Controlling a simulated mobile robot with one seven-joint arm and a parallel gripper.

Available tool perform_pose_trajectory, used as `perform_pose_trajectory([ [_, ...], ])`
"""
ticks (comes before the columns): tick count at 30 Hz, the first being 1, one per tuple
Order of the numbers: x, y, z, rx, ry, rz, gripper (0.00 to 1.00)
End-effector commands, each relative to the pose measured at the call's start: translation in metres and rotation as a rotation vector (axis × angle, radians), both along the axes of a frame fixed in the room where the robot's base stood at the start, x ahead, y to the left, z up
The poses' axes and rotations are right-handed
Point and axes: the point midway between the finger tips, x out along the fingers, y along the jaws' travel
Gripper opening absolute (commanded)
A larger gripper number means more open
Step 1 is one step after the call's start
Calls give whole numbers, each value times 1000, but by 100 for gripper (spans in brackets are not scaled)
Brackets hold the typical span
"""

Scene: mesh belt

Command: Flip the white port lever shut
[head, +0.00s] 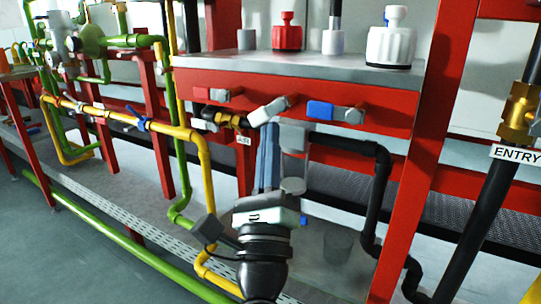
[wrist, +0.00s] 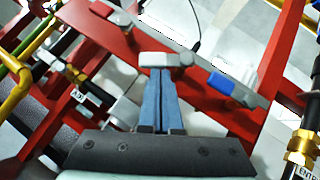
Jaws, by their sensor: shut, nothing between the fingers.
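The white port lever (head: 268,110) is on the front of the red panel, between a red lever and a blue lever. It sits tilted in the head view, its right end higher. In the wrist view the white lever (wrist: 165,59) lies across the tips of my fingers. My gripper (head: 270,126) is shut and empty, its blue-grey fingers pointing up to just below the lever. In the wrist view my gripper (wrist: 162,70) reaches the lever's near edge; I cannot tell if they touch. The fingertips hide part of the lever's underside.
The red lever (head: 212,95) is to the left and the blue lever (head: 320,110) close on the right. A brass fitting (head: 230,120) and yellow pipe (head: 203,160) stand to the left. A black pipe (head: 382,190) and a red post (head: 425,150) are to the right.

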Motion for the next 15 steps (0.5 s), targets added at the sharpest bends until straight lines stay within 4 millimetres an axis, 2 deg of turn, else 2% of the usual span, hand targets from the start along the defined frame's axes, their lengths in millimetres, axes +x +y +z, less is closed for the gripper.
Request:
perform_pose_trajectory([
  [15,4,10,-2,212,-128,5,0],
])
